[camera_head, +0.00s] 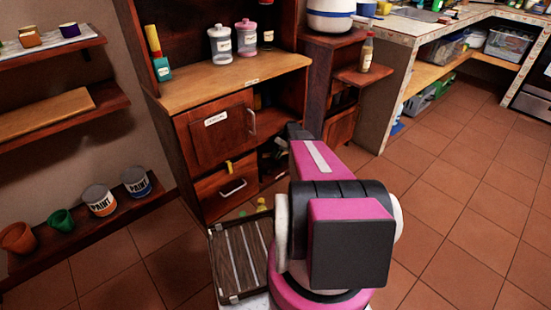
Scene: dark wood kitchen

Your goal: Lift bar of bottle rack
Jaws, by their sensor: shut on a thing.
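The dark wood cabinet (222,125) has an open compartment on its lower right side, partly behind my arm. Small dark and light items (271,160) show in that compartment, and they may be bottles in the rack. The rack's bar cannot be made out. My pink and black arm reaches forward toward this side of the cabinet. My gripper is hidden behind my own arm, so its fingers and anything between them do not show.
The cabinet's door (215,132) and drawer (228,187) are closed. White and pink jars (220,45) stand on its top. A brown bottle (366,53) stands on a small side shelf (361,76). Wall shelves with paint cans (99,200) are at left. Tiled floor at right is clear.

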